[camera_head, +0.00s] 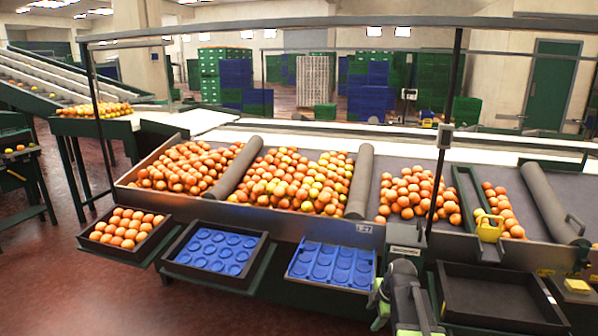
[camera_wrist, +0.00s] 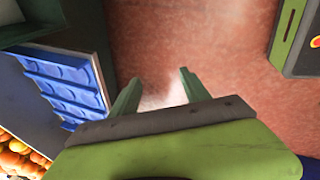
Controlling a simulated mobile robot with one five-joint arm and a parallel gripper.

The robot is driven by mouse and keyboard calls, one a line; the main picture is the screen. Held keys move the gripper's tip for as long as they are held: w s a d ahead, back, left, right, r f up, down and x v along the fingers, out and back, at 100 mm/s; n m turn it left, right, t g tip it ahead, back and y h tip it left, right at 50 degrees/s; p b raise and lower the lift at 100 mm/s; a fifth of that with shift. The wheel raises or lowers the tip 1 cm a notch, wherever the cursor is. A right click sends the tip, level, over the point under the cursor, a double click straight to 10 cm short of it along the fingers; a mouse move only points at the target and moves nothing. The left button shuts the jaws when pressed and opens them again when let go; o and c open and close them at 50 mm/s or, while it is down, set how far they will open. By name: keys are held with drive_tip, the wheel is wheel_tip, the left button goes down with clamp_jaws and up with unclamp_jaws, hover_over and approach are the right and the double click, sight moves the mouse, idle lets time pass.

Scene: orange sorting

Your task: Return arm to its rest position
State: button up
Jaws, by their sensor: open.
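My gripper (camera_wrist: 157,84) is open in the wrist view. Its two green fingers stand apart, with only the reddish floor (camera_wrist: 225,40) showing between and beyond them. Nothing is held. In the head view my arm (camera_head: 405,285) shows at the bottom, right of centre, in front of the sorting table; the fingertips are hard to make out there. A blue cupped tray insert (camera_wrist: 65,85) lies to the left of the fingers in the wrist view, apart from them.
The sorting table holds several oranges (camera_head: 290,180) between grey rollers. Along its front are a crate of oranges (camera_head: 125,228), two blue cupped trays (camera_head: 213,250) (camera_head: 332,263) and an empty black tray (camera_head: 500,293). Open floor (camera_head: 60,280) lies at left.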

drive_tip(key=s+a+m+g, duration=0.2)
drive_tip(key=s+a+m, duration=0.3)
drive_tip(key=s+a, duration=0.45)
drive_tip(key=s+f+m+g+h, duration=0.15)
drive_tip(key=s+m, duration=0.35)
drive_tip(key=m, duration=0.7)
wheel_tip(320, 180, up, 12)
drive_tip(key=m+p, duration=0.1)
drive_tip(key=p, duration=1.1)
drive_tip(key=shift+a+r, duration=0.25)
drive_tip(key=shift+s, duration=0.1)
